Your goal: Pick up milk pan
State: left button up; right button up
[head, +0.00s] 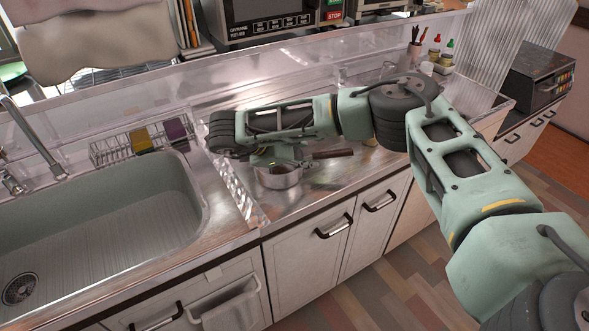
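The milk pan (279,178) is a small silver pot on the metal counter, right of the sink. Its dark handle (332,154) points right. My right arm comes in from the right and reaches over the counter above the pan. My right gripper (283,160) points down at the pan's top, and the arm hides part of the rim. I cannot tell whether the fingers touch the pan or whether they are open or shut. My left gripper is not in view.
The sink (110,225) is at the left, with a wire rack holding sponges (142,141) along its back. A clear panel edge stands between sink and pan. A microwave (280,20) is behind. Bottles (434,53) and a glass stand at the back right.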

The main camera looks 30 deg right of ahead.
aim_at(321, 154)
jog(key=x, duration=0.3)
jog(key=shift+p, duration=0.3)
jog(key=x, duration=0.3)
jog(key=p+x, duration=0.1)
jog(key=x, duration=0.1)
jog(key=shift+w+f, duration=0.2)
jog(key=shift+w, duration=0.1)
jog(key=shift+a, duration=0.1)
grip_shut()
jog(key=shift+r, duration=0.1)
